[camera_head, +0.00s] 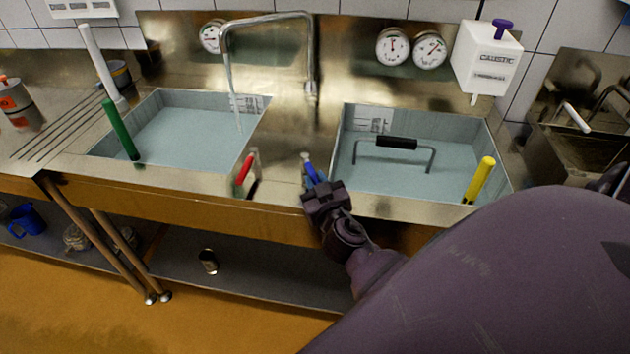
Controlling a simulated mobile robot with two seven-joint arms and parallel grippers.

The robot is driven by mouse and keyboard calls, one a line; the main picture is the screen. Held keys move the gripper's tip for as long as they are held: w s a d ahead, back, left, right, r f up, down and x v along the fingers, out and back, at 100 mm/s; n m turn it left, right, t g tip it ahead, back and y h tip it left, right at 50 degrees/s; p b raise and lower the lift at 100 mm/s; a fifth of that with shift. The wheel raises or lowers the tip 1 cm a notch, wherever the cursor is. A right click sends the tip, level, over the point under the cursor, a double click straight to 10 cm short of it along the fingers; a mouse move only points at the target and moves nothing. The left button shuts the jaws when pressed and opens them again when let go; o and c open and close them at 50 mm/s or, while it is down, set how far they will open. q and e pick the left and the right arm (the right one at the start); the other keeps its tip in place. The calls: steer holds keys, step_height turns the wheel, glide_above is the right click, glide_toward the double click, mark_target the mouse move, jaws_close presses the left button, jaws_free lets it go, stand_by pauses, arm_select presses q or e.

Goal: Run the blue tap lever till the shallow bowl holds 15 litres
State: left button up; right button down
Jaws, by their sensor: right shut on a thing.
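The blue tap lever (310,172) stands on the front ledge between two steel sink bowls. My right gripper (321,190) is shut on it, hiding its lower part. The red lever (245,168) stands just left of it. The tap spout (228,70) points down over the left bowl (93,150), and a thin stream of water (238,118) falls from it. Both the left bowl and the right bowl (495,140) hold pale blue water. The picture does not make clear which bowl is the shallow one. My left gripper is not in view.
A green handle (119,130) and a white pole (97,55) stand at the left bowl. A black-gripped frame (397,143) and a yellow handle (479,180) stand at the right bowl. Dial gauges (392,46) and a caustic dispenser (487,58) are on the back wall.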

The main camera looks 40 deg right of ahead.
steer(key=c, duration=1.1)
jaws_free()
steer(key=shift+o, duration=0.2)
steer(key=b+v, duration=0.2)
steer(key=v, duration=0.8)
steer(key=shift+s, duration=0.4)
steer(key=shift+a, duration=0.1)
